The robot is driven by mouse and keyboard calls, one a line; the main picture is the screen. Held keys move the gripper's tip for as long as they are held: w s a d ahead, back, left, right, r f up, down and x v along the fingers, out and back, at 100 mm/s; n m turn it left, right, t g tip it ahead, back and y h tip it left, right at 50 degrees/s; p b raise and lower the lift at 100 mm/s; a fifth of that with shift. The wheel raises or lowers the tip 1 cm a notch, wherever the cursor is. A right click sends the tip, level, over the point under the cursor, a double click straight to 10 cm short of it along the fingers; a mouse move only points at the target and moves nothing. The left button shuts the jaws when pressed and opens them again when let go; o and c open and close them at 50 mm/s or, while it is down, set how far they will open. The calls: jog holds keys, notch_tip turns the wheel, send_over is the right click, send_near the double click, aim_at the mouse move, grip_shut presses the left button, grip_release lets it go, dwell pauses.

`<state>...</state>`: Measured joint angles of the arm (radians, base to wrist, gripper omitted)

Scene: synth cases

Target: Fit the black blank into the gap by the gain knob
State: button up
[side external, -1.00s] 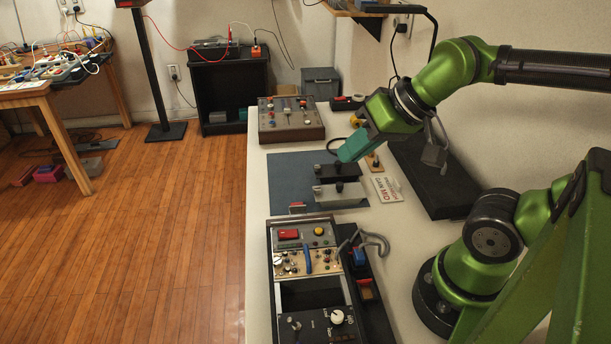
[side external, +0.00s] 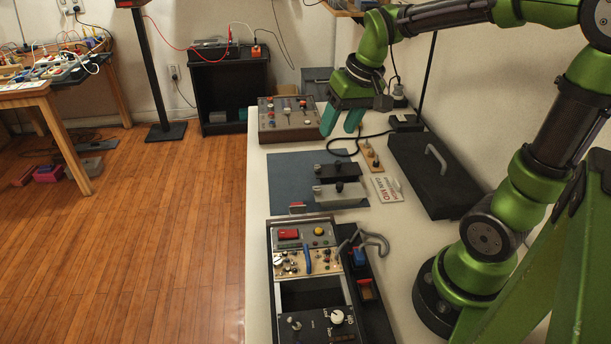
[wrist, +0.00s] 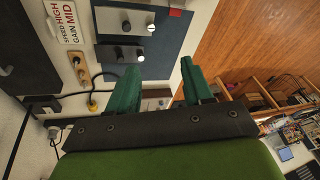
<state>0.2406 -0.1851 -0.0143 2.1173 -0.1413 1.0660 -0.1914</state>
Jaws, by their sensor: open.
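The black blank (side external: 337,172), a dark bar with small knobs, lies on the blue mat (side external: 290,170) behind a similar silver-grey blank (side external: 341,194). The black one also shows in the wrist view (wrist: 118,53), beyond the fingers, with the grey one (wrist: 112,19) past it. A dark open gap (side external: 312,293) shows in the rack (side external: 275,285). Below it is a black panel with a white knob (side external: 337,316) and a smaller knob; their labels are unreadable. My gripper (side external: 341,124) is open and empty, above the table behind the blanks. Its teal fingers (wrist: 156,88) are apart.
A card (side external: 384,189) reading "speed high, gain mid" lies right of the mat. A wooden strip with pegs (side external: 370,156), a cable and a black case (side external: 433,172) are near it. A control box (side external: 290,119) stands behind. The mat's left part is clear.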

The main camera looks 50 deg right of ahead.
aim_at(338, 162)
jog(key=w+d+f+n+g, duration=0.2)
jog(key=w+d+n+g, duration=0.4)
jog(key=d, duration=0.7)
jog(key=f, duration=0.5)
jog(key=f+t, duration=0.1)
jog(key=f, duration=0.5)
jog(key=w+f+m+t, duration=0.1)
jog(key=f, duration=0.5)
jog(key=shift+a, duration=0.35)
jog(key=shift+r, duration=0.1)
grip_shut()
